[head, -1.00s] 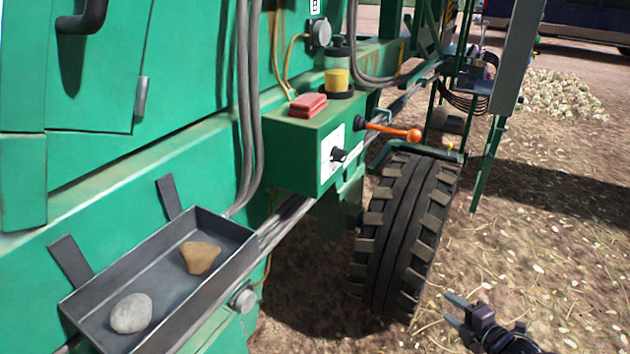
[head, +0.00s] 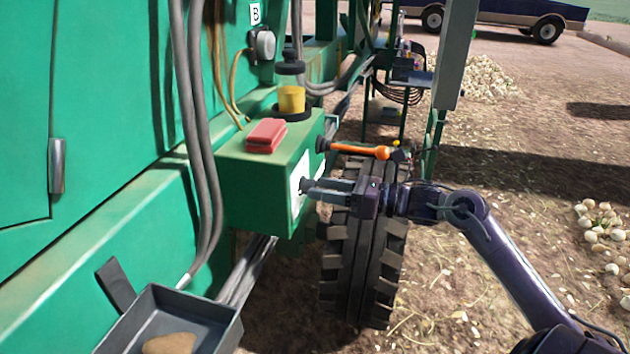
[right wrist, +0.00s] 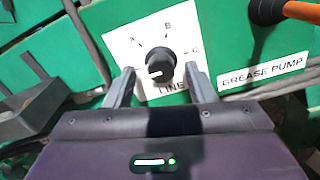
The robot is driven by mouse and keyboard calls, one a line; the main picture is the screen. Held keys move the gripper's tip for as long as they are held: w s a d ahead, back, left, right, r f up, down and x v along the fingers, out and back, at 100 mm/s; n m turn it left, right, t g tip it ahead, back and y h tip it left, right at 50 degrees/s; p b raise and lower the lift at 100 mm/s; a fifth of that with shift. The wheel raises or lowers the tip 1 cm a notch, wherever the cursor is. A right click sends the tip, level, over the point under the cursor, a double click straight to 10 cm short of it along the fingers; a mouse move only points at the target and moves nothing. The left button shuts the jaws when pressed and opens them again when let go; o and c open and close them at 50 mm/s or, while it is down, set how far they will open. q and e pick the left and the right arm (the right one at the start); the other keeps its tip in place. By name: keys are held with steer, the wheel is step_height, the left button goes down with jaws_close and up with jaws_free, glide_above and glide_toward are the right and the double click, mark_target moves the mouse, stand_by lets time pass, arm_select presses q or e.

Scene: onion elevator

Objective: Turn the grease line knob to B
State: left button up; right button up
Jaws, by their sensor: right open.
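The grease line knob (right wrist: 160,62) is black and round, on a white plate (right wrist: 205,35) lettered A, B and C, with "LINE" below. Its white mark sits at the lower left of the knob, not toward B at the top. My right gripper (right wrist: 159,70) is open, with one finger on each side of the knob; I cannot tell whether they touch it. In the head view my right gripper (head: 308,190) reaches the plate on the green box (head: 255,190) from the right and mostly hides the knob. My left gripper is not in view.
An orange-handled lever (head: 355,150) by the "GREASE PUMP" label (right wrist: 262,70) is close above my right gripper. A red block (head: 266,136) and a yellow-banded jar (head: 291,99) stand on the box. A large tyre (head: 360,260) is below, a grey tray (head: 215,335) at lower left.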

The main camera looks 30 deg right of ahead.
steer(key=shift+x, duration=1.05)
steer(key=c, duration=1)
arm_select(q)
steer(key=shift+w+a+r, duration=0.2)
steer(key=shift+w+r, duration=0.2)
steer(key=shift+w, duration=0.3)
